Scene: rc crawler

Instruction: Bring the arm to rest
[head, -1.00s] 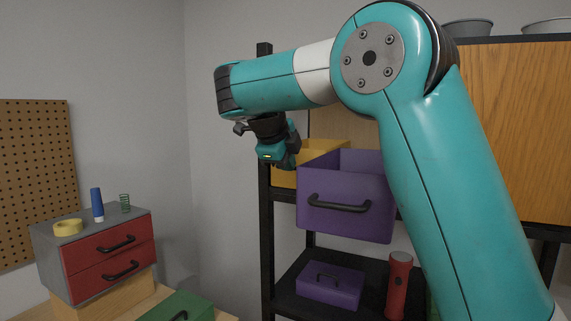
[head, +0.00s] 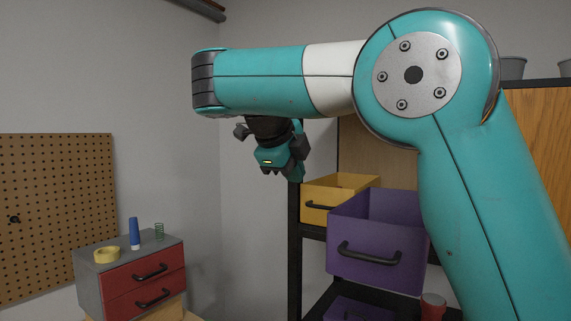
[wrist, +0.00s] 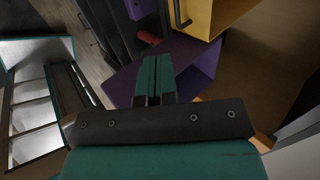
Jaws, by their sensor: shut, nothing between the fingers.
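My teal arm crosses the head view from the lower right, with its forearm level and my gripper (head: 294,174) hanging down from its left end. My gripper is to the left of the shelf bins and looks clear of them. In the wrist view its two teal fingers (wrist: 154,80) are together, with nothing between them.
A purple bin (head: 375,270) and a yellow bin (head: 318,213) sit on a black rack (head: 295,250) right of my gripper. A grey cabinet with red drawers (head: 145,290) stands lower left, bearing yellow tape (head: 107,255), a blue tube (head: 135,234) and a green spring (head: 159,231). A pegboard (head: 60,205) hangs left.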

